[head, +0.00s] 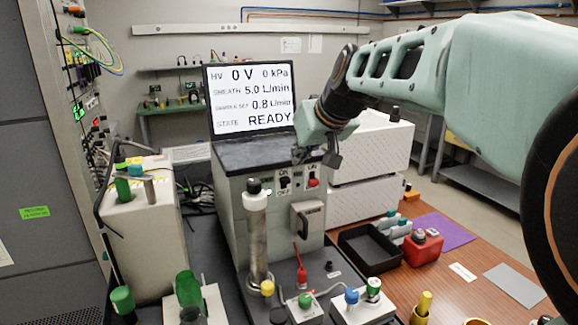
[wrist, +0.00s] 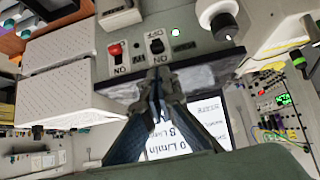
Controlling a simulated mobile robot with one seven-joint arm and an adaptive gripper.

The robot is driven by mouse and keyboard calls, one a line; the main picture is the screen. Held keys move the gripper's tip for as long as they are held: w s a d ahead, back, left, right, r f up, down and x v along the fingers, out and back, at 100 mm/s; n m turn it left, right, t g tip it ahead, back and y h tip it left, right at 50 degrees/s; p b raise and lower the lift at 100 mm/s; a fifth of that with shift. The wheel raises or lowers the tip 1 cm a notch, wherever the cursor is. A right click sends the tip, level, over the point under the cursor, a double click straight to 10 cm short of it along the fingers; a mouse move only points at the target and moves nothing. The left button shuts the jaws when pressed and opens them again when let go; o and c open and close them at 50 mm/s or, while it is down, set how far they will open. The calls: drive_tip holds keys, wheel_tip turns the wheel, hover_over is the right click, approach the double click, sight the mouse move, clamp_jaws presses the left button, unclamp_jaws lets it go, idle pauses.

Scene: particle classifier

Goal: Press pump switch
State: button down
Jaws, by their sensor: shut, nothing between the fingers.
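The grey classifier cabinet (head: 232,200) carries two switches on its upper front panel, below the dark top ledge. One is a black rocker (head: 284,182) with ON and OFF marks; it also shows in the wrist view (wrist: 156,45). The other has a red cap (head: 313,182) and shows upside down in the wrist view (wrist: 115,49). I cannot read which one is labelled pump. My gripper (wrist: 155,76) is shut and empty, its tips close to the panel and just short of the black rocker. In the head view my gripper (head: 318,156) hangs above the switches.
The screen (head: 250,98) above reads 0 V, 0 kPa, sheath 5.0 L/min, READY. A metal column (head: 256,240) stands in front of the panel at left. A grey handle block (head: 307,220) juts out below the red switch. White boxes (head: 370,150) stand right of the cabinet.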

sight(283, 177)
drive_tip(key=x, duration=0.9)
drive_tip(key=shift+w+f+p, duration=0.2)
drive_tip(key=shift+w+p, duration=0.1)
drive_tip(key=shift+p, duration=0.05)
